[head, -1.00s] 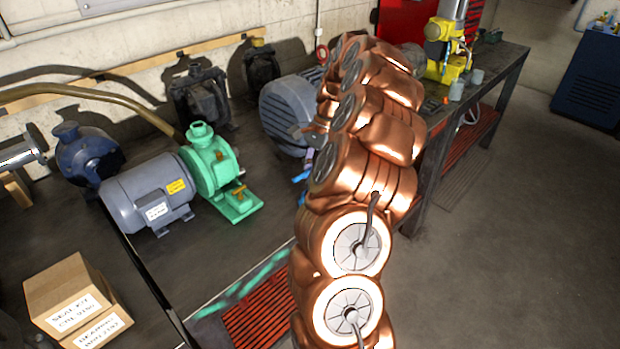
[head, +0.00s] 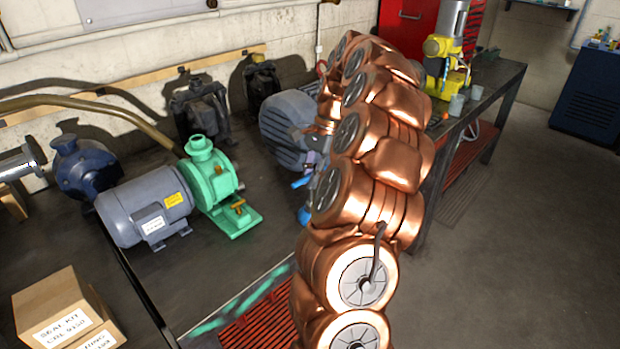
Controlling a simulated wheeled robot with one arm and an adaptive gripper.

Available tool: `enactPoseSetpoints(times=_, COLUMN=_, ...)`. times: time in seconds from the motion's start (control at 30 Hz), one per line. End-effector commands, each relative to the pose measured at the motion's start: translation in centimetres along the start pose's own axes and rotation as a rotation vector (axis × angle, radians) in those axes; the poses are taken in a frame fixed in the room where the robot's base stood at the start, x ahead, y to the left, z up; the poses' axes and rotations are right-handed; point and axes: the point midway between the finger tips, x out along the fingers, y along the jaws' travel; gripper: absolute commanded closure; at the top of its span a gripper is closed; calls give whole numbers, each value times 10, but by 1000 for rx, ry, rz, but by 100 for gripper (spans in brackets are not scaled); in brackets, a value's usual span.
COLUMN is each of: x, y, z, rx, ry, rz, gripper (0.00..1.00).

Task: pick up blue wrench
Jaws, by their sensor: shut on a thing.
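The blue wrench (head: 302,183) shows only in part, as a small bright blue piece at the left edge of my copper arm, in front of the large grey motor. Another blue patch (head: 304,214) shows just below it; I cannot tell whether it is the same thing. My gripper (head: 313,162) is mostly hidden behind my arm, with only a little greyish part showing by the blue piece. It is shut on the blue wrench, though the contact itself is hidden.
The grey motor (head: 285,128) stands behind the gripper. A green pump (head: 212,182) with a grey-blue motor (head: 145,205) stands left on the dark bench. Dark pumps line the wall. Cardboard boxes (head: 62,308) are at lower left. Bare bench lies between pump and arm.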

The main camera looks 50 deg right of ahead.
Motion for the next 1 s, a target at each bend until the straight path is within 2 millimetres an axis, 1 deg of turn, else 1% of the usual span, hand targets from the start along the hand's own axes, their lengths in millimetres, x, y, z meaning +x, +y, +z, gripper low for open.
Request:
enactPoseSetpoints(times=0.27, x=6, y=18, z=15, rx=-2, ry=-2, rz=1, gripper=100)
enactPoseSetpoints(times=0.8, x=19, y=82, z=65, rx=-1, ry=0, rz=2, gripper=100)
enactPoseSetpoints(times=1.0, x=22, y=100, z=80, rx=0, ry=1, rz=0, gripper=100)
